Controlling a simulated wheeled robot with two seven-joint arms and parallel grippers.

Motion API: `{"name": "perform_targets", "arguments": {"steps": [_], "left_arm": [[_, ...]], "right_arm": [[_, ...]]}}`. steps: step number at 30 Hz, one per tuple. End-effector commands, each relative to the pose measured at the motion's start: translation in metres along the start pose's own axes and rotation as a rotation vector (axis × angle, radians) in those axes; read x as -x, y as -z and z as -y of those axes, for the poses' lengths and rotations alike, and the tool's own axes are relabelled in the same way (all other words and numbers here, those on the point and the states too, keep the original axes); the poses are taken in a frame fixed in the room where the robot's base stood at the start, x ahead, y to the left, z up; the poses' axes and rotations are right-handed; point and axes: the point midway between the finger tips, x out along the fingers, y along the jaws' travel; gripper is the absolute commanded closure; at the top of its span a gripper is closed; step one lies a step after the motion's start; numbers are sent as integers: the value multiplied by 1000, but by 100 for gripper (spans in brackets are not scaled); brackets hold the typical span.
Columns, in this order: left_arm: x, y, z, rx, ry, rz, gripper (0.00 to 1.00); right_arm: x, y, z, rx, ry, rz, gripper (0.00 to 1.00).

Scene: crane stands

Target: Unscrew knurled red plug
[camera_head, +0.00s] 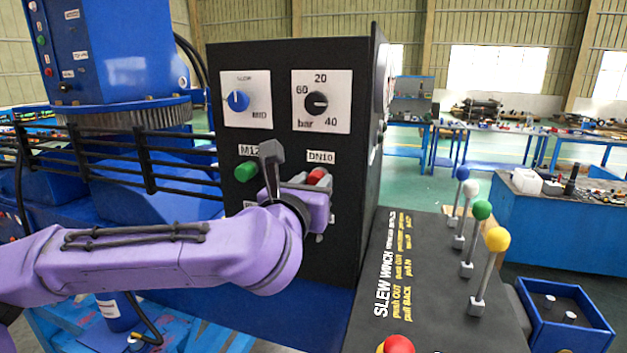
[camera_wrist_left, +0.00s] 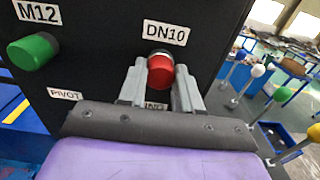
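The knurled red plug (camera_head: 317,176) sits on the black panel below the DN10 label, with a dark collar behind it. In the left wrist view the red plug (camera_wrist_left: 160,72) lies between the two grey fingers of my left gripper (camera_wrist_left: 160,88). One finger is on each side, close to the plug; I cannot tell whether they touch it. In the head view my left gripper (camera_head: 308,190) is at the panel, and its wrist hides part of the area below the plug. My right gripper is not in view.
A green plug (camera_head: 246,171) under the M12 label is left of the red one. Two dials (camera_head: 320,103) are above. A lever console (camera_head: 440,290) with coloured knobs stands right of the panel. A black railing (camera_head: 120,160) runs at left. A blue bin (camera_head: 565,310) is at lower right.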

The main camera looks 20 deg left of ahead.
Motion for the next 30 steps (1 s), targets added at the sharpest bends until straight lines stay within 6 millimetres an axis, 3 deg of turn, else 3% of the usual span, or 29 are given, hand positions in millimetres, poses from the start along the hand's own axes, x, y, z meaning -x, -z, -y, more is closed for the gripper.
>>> {"name": "perform_targets", "arguments": {"steps": [2, 22, 30], "left_arm": [[0, 0, 1, -1, 2, 1, 100], [3, 0, 1, 3, 2, 2, 100], [4, 6, 1, 221, 3, 3, 100]], "right_arm": [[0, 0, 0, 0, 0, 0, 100], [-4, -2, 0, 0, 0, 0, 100], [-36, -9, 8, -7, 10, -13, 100]]}}
